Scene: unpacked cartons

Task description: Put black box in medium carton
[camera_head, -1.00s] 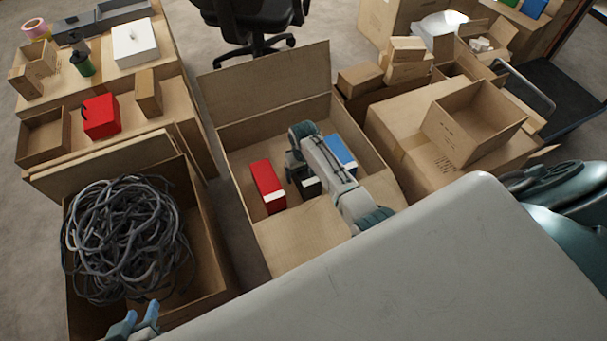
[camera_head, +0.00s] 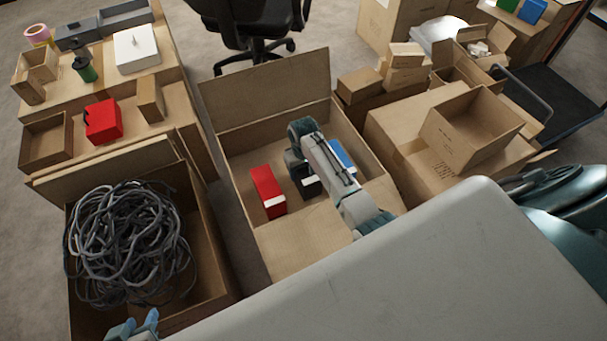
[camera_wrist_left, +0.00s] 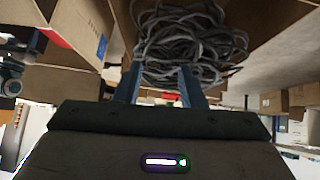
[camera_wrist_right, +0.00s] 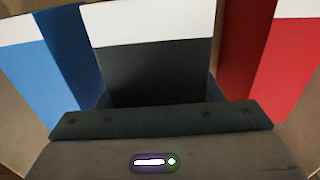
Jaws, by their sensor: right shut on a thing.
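The black box (camera_wrist_right: 155,75), dark with a white end, fills the middle of the right wrist view. My right gripper (camera_wrist_right: 157,95) is shut on it, its fingers partly hidden along the sides. In the head view the right gripper reaches down into the open carton (camera_head: 265,107) in the middle, and only a dark part of the black box (camera_head: 311,189) shows. My left gripper (camera_head: 136,323) is empty and open at the lower left; its fingers stand apart in its wrist view (camera_wrist_left: 160,80). A smaller open carton (camera_head: 470,125) stands at right; I cannot tell which carton is the medium one.
A red box (camera_head: 266,187) and a blue box (camera_head: 342,155) stand on either side of the black box. A carton with coiled grey cable (camera_head: 130,240) is at left, below my left gripper. Stacked small cartons (camera_head: 405,58) are at the back right.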

